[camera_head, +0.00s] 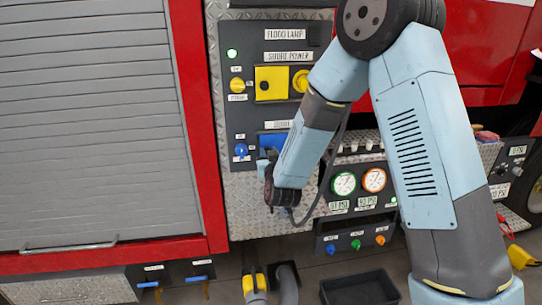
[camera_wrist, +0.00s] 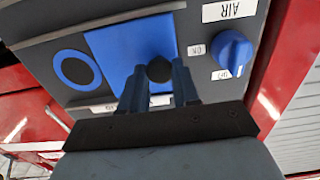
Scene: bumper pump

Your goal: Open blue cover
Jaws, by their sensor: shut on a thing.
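The blue cover (camera_head: 275,140) is a flat plate on the dark panel, below the yellow cover, and my arm partly hides it in the head view. In the wrist view the blue cover (camera_wrist: 115,45) fills the upper middle and carries a dark round knob (camera_wrist: 159,69). My gripper (camera_wrist: 158,76) has its two blue-grey fingers on either side of this knob and is shut on it. In the head view my gripper (camera_head: 267,168) is at the panel, its fingertips mostly hidden. The cover looks flat against the panel; any small tilt cannot be told.
A blue ring (camera_wrist: 77,69) is beside the cover, and a blue switch knob (camera_wrist: 233,52) is on its other side. The yellow cover (camera_head: 272,83) is above. Gauges (camera_head: 344,183) are at lower right. A grey shutter (camera_head: 95,130) with a red frame stands left.

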